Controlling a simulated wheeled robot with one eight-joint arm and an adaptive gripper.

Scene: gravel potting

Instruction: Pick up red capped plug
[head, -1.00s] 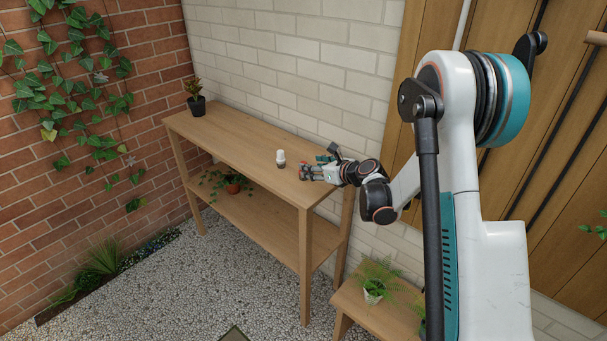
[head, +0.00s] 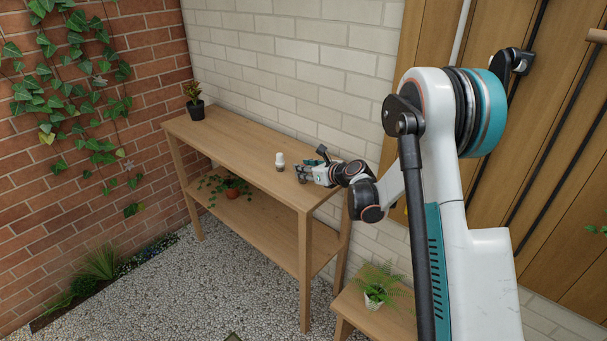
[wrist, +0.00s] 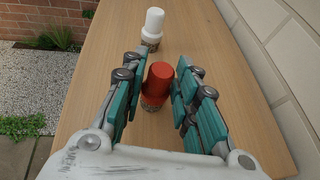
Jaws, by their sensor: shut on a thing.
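The red capped plug (wrist: 157,85) stands upright on the wooden bench top in the wrist view, its red cap above a grey-brown base. My gripper (wrist: 158,68) has its teal-padded fingers on both sides of it and is shut on it. In the head view my gripper (head: 303,173) is low over the right part of the bench, and I cannot make out the red cap there. A white capped plug (wrist: 153,27) stands just beyond the red one; it also shows in the head view (head: 280,160), left of my gripper.
The wooden bench (head: 225,135) has a clear top around the plugs. A potted plant (head: 196,105) stands at its far left end. Another pot (head: 232,190) sits on the lower shelf. A pale brick wall (head: 270,60) runs close behind. A low stool (head: 355,318) holds a fern.

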